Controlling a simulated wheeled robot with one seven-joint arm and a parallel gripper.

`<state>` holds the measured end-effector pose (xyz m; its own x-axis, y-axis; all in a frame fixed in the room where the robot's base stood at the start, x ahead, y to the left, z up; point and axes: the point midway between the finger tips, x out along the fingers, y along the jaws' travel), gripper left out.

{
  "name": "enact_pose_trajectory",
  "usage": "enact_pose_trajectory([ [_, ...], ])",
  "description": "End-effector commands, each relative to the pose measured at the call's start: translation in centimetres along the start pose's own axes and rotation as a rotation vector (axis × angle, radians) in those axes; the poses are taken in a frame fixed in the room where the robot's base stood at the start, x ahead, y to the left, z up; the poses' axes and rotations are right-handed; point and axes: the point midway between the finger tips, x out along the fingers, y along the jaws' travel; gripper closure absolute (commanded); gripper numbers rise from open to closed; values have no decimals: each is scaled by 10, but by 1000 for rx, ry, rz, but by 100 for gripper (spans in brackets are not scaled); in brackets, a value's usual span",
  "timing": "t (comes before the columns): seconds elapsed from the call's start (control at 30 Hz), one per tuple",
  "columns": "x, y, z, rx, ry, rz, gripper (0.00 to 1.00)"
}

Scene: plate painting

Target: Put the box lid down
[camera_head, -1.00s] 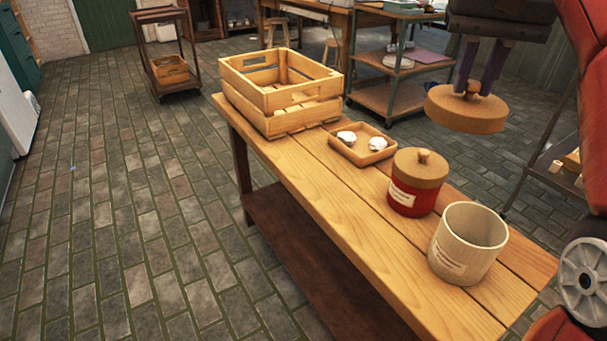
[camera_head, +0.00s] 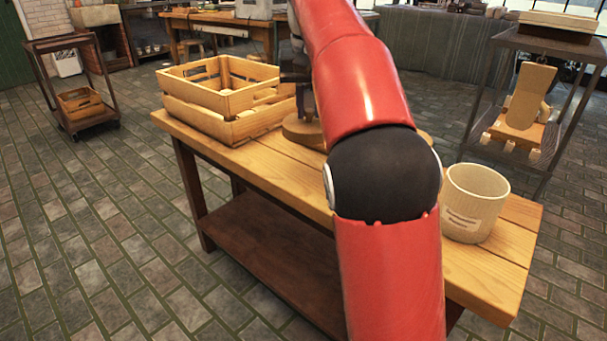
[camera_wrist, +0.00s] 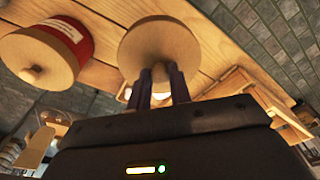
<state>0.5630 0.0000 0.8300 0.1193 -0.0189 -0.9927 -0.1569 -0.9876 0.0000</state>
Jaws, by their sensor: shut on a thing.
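The round wooden box lid (camera_head: 298,133) is partly hidden behind my red arm in the head view. It is over the workbench, close to the wooden crate's near right corner. My gripper (camera_wrist: 160,74) is shut on the lid's knob. The lid's broad disc (camera_wrist: 158,40) shows just beyond the fingers in the wrist view. I cannot tell whether the lid touches the bench top. The open pale pot (camera_head: 474,203) stands upright at the bench's right end, without a lid.
The slatted crate (camera_head: 200,122) stands on the bench's far left end. A red jar (camera_wrist: 72,32) with its own wooden lid stands beside the held lid. My arm hides the bench middle. A rack (camera_head: 550,100) stands behind at right.

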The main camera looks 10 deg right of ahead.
Motion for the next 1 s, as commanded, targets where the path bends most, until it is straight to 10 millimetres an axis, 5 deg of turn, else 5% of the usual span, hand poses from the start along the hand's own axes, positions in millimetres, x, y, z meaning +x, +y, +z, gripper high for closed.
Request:
enact_pose_trajectory([
  [0.1, 39, -1, 6, -2, -2, -1, 100],
  [0.3, 77, 0, 11, -1, -1, -1, 100],
  [0.77, 124, -1, 16, -2, -1, -1, 100],
  [1.0, 124, 0, 16, -1, 1, -1, 100],
])
